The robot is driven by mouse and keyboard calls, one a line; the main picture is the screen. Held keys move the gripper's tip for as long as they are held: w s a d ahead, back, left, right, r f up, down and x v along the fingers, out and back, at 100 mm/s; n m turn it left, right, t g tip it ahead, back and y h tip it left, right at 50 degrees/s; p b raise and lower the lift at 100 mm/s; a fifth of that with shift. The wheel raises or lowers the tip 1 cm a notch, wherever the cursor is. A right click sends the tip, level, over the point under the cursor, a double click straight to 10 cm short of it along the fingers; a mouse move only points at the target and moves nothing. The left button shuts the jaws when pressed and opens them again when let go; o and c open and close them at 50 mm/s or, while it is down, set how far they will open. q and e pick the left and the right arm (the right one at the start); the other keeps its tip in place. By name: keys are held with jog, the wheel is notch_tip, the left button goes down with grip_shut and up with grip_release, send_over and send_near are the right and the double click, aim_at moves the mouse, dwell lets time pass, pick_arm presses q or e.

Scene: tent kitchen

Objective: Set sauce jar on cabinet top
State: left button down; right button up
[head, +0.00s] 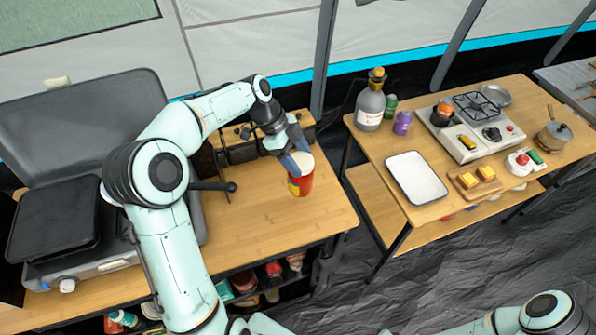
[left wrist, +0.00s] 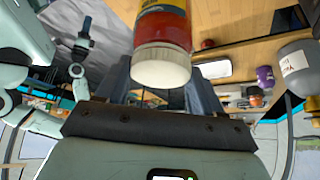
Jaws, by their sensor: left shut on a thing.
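The sauce jar (head: 299,183) is red with a yellow label and a pale lid. It is upright at the right part of the wooden cabinet top (head: 255,220). My left gripper (head: 295,163) comes down from behind and is shut on the jar near its lid. In the left wrist view the jar (left wrist: 163,30) and its white lid sit between the two fingers (left wrist: 160,88). I cannot tell whether its base touches the wood. My right arm shows at the bottom right of the head view, with its gripper outside that picture.
A grill (head: 85,225) with an open lid stands at the left of the cabinet top. A second table on the right holds a white tray (head: 415,178), a grey bottle (head: 370,107) and a stove (head: 470,128). The cabinet top's front is clear. Jars fill the shelf below.

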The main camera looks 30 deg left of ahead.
pick_arm(q)
jog(key=shift+f, duration=3.05)
jog(key=shift+c, duration=0.7)
grip_release()
jog(key=shift+r, duration=0.25)
jog(key=v, duration=1.1)
jog(key=shift+a+r, duration=0.25)
jog(key=shift+a, duration=0.05)
jog(key=shift+s+d+f, duration=0.1)
